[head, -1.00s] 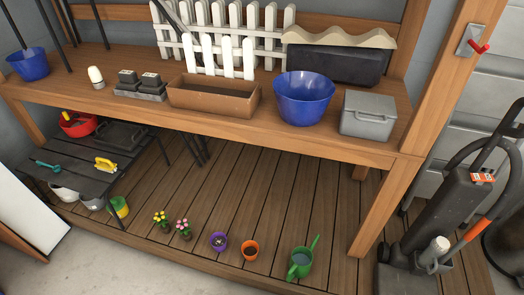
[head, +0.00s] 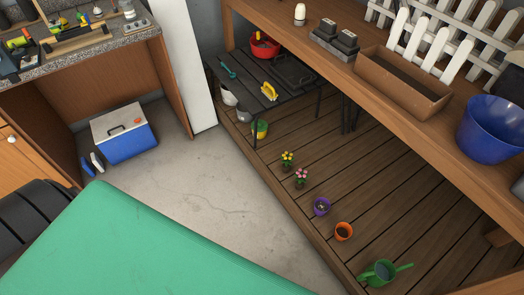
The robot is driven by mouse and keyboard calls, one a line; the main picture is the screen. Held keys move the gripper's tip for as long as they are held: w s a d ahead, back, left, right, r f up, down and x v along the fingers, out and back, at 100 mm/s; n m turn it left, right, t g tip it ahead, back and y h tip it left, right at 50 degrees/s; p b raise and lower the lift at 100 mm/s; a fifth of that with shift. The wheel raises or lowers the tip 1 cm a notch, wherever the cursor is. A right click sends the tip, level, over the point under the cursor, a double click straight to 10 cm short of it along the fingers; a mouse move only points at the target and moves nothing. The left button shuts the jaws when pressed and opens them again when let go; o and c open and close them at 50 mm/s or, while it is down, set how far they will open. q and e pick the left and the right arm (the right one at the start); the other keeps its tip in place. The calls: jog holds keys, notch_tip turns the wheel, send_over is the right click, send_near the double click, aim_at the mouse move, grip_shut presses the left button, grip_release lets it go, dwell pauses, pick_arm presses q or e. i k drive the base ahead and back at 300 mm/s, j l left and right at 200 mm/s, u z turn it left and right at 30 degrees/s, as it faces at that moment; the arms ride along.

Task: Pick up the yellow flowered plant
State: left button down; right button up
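The yellow flowered plant (head: 287,160) is a small plant with yellow blooms and green leaves. It stands upright on the wooden deck under the workbench, close to the deck's front edge. A pink flowered plant (head: 301,178) stands just beside it, nearer to me. Neither of my grippers shows in the head view, so where they are relative to the plant cannot be seen.
A purple pot (head: 322,206), an orange pot (head: 344,231) and a green watering can (head: 381,272) line the deck edge. A low dark table (head: 250,98) stands behind the plants. A green surface (head: 150,250) fills the lower left. Concrete floor (head: 205,185) lies bare between.

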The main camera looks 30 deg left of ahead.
aim_at(286, 166)
jog(key=u, duration=0.55)
jog(key=i+j+z, duration=0.2)
jog(key=z, duration=0.25)
jog(key=i+j+z, duration=0.15)
jog(key=z, duration=0.3)
jog(key=i+j+z, duration=0.1)
jog(key=j+z, duration=0.55)
jog(key=z, duration=0.25)
jog(key=i, duration=0.05)
